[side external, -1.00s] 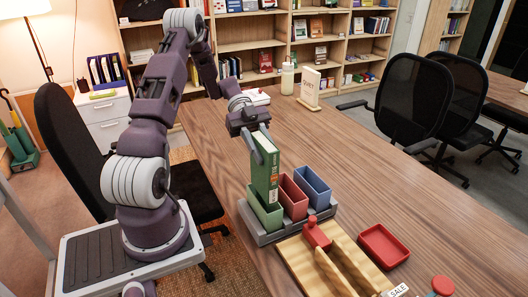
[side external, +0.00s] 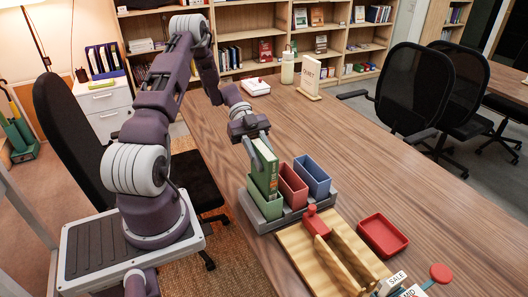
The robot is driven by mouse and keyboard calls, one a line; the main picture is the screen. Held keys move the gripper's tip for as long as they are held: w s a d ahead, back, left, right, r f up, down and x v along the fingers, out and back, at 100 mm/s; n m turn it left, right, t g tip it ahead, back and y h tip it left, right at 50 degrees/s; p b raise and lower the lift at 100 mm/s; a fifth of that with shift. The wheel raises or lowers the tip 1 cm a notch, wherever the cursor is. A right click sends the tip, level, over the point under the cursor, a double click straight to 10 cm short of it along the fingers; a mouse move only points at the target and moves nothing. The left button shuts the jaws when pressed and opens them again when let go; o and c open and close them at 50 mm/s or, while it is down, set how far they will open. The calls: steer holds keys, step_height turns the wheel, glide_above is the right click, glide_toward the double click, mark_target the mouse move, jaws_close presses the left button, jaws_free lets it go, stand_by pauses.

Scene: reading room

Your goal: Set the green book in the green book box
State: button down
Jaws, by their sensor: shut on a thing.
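The green book (side external: 266,168) stands upright with its lower part inside the green book box (side external: 265,205), the left of the boxes on a grey tray (side external: 262,226). My gripper (side external: 256,150) is shut on the upper part of the green book from above. The book's lower end is hidden by the box wall, so I cannot tell whether it touches the bottom.
A red box (side external: 293,186) and a blue box (side external: 314,176) stand to the right of the green box. In front are a wooden rack (side external: 318,262) with a red stamp (side external: 314,221) and a red tray (side external: 382,236). The table behind the boxes is mostly clear.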

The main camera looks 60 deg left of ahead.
stand_by(0.8)
step_height(320, 180, down, 5)
steer(key=shift+r, duration=0.1)
stand_by(0.8)
steer(key=c, duration=1)
jaws_free()
steer(key=shift+c, duration=0.2)
steer(key=v, duration=0.7)
steer(key=shift+r, duration=0.1)
